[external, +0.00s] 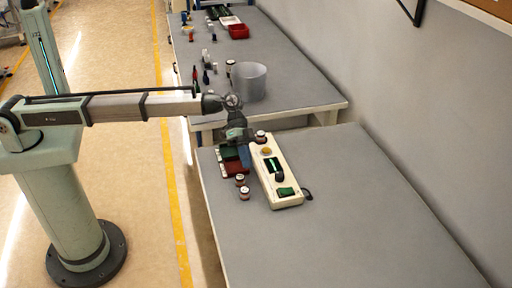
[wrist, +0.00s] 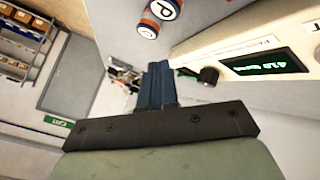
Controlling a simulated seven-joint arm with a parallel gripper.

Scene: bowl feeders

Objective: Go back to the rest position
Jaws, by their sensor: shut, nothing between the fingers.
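My gripper (external: 238,138) hangs at the end of my outstretched arm, over the left edge of the near table, just left of a cream control box (external: 284,192). In the wrist view the blue fingers of my gripper (wrist: 157,68) are together with nothing between them. The control box also shows at the right of the wrist view (wrist: 236,47), with a lit green display. A red-and-white labelled jar (wrist: 163,10) shows at the top of that view.
Green and dark red trays (external: 235,169) lie beneath my gripper. Two small jars (external: 243,193) stand left of the control box. A grey cylindrical bowl (external: 249,82) stands on the far table among several small objects. The near table's right side (external: 370,220) is clear.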

